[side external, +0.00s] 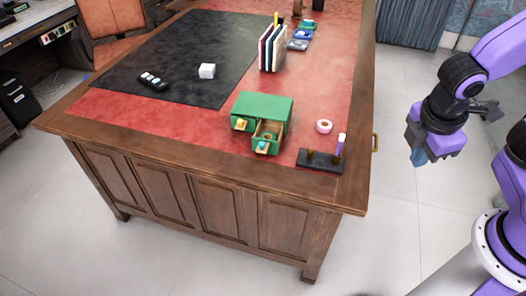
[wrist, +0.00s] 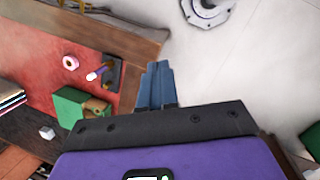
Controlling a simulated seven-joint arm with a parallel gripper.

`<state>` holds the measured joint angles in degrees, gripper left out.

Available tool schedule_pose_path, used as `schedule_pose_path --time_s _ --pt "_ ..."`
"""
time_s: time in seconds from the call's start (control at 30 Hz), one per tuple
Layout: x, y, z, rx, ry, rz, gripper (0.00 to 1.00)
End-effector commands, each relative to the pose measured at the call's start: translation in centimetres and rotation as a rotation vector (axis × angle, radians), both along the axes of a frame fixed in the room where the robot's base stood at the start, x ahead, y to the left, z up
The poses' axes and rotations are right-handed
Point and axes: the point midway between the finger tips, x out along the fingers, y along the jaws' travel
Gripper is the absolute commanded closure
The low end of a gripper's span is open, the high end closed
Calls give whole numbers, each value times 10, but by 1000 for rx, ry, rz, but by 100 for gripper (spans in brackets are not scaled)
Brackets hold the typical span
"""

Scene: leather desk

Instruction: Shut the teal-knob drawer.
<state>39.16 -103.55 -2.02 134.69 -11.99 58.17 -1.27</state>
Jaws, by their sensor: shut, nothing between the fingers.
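A small green drawer box (side external: 265,105) stands on the red desk top near its front edge. Its right-hand drawer (side external: 267,136), with a teal knob (side external: 263,147), is pulled out, showing its wooden inside. The left-hand drawer front has a yellow knob (side external: 240,123); whether it is fully in is hard to tell. In the wrist view the green box (wrist: 68,103) is at the left, its knobs not clear. My gripper (side external: 418,158) is shut and empty, off the desk's right side, well apart from the box. Its fingers (wrist: 158,77) show together in the wrist view.
A dark holder (side external: 320,162) with upright pens and a pink tape roll (side external: 324,127) stand right of the box. Books (side external: 272,48) stand behind it.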

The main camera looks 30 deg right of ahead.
Motion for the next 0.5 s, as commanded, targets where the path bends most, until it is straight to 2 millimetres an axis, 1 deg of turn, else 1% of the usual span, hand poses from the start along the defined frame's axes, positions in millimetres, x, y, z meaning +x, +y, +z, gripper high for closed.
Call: schedule_pose_path --time_s 0.03,0.2,0.37,0.5 --pt "13 9 -5 -67 -8 42 100" --pt "55 34 -20 -268 -50 176 100" --pt "91 63 -37 -454 -93 301 100" --pt "119 90 -55 -613 -134 414 100"
